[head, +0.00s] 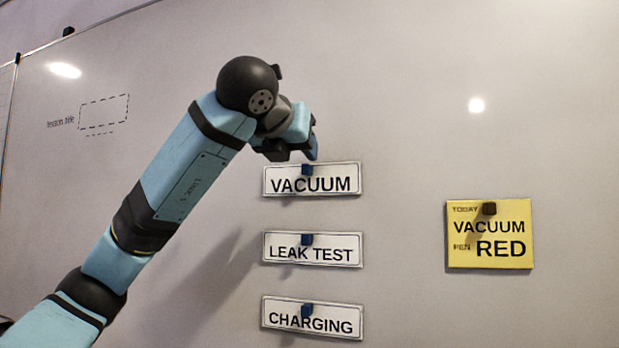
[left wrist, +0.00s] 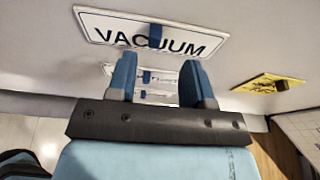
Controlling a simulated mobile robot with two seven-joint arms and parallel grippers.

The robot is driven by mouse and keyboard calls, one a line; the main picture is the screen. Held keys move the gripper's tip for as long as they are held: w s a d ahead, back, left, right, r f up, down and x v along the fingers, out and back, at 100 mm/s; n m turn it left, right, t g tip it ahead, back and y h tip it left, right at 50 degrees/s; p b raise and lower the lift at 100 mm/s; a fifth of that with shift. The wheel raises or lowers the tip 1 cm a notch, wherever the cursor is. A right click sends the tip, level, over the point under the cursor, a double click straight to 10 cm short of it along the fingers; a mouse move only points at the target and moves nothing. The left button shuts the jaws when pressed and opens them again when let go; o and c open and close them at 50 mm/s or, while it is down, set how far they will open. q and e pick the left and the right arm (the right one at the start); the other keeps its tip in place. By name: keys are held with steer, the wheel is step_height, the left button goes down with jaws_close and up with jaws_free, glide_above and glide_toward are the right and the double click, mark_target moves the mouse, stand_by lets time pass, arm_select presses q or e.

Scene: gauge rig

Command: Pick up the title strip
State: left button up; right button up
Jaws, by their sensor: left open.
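Three white title strips hang on the whiteboard: VACUUM (head: 335,187) on top, LEAK TEST (head: 347,252) in the middle and CHARGING (head: 342,322) below. Each has a small blue knob at its top middle. My left gripper (head: 312,158) is at the top edge of the VACUUM strip, by its blue knob (head: 307,169). In the left wrist view, the gripper (left wrist: 155,75) is open, with two blue fingers apart. The VACUUM strip (left wrist: 105,27) and its knob (left wrist: 155,36) appear beyond the fingertips, with nothing held. My right gripper is not in view.
A yellow card (head: 462,250) reading TODAY VACUUM PEN RED hangs at the right under a dark knob. A dashed box (head: 104,112) labelled lesson title is drawn at the upper left of the whiteboard (head: 400,80). The board between is bare.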

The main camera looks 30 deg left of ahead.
mark_target(307, 179)
arm_select(q)
steer(key=x, duration=0.4)
steer(key=p+x, duration=0.1)
steer(key=x, duration=0.1)
steer(key=shift+a+r, duration=0.1)
steer(key=shift+a, duration=0.25)
steer(key=shift+s+d, duration=0.1)
steer(key=shift+c, duration=0.6)
jaws_close()
